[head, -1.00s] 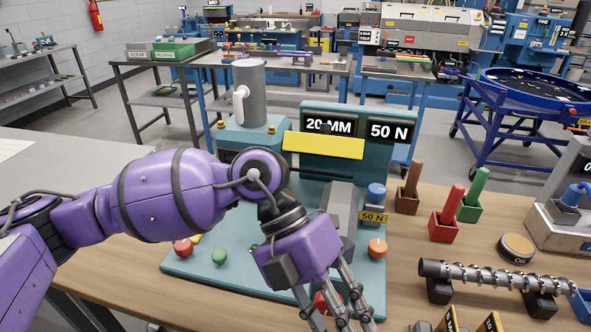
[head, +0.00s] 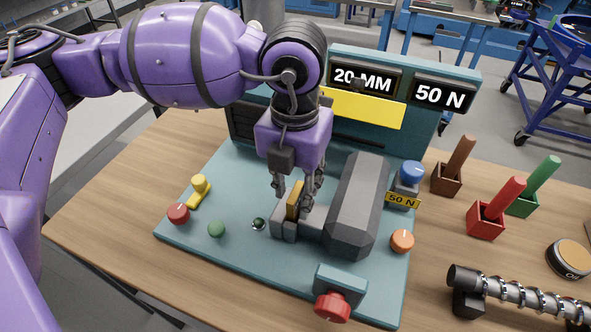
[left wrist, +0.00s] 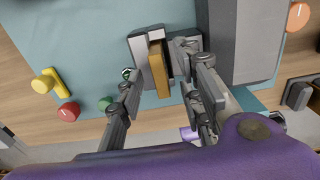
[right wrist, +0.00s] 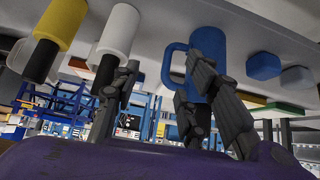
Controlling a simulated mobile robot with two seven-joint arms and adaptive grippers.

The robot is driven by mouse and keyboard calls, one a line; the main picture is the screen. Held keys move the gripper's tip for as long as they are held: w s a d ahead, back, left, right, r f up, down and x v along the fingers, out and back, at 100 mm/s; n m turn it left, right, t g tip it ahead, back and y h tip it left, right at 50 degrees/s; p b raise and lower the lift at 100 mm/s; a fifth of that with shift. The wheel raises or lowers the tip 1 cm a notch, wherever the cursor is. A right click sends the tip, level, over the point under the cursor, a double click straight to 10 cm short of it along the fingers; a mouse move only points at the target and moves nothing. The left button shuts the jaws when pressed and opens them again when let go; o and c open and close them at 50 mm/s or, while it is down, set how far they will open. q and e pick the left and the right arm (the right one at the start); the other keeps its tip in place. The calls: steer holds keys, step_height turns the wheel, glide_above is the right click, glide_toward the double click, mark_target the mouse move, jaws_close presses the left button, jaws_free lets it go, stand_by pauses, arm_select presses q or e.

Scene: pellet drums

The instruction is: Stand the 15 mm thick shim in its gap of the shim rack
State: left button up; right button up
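A flat golden-brown block (head: 294,203), perhaps the shim, stands upright between grey jaws (head: 312,220) on a teal machine; its thickness cannot be read. It also shows in the left wrist view (left wrist: 158,70). My left gripper (head: 292,192) points down over it, open, with a finger on either side. In the left wrist view the gripper (left wrist: 160,62) shows gaps between its fingers and the block. I cannot make out a shim rack in these views. My right gripper (right wrist: 165,78) is open and empty in its wrist view, a blue mug (right wrist: 207,45) beyond it.
The teal machine has displays (head: 367,79) reading 20 MM and 50 N, a bulky grey slide (head: 358,205) right of the block, and a red knob (head: 332,307) in front. Brown (head: 447,180), red (head: 486,222) and green holders (head: 523,203) stand right. The wooden table is clear at left.

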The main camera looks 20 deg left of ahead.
arm_select(q)
steer(key=shift+f, duration=0.85)
arm_select(e)
steer(key=shift+w+a+r, duration=0.1)
steer(key=shift+w+r, duration=0.35)
steer(key=shift+w, duration=0.4)
arm_select(q)
steer(key=shift+c, duration=0.6)
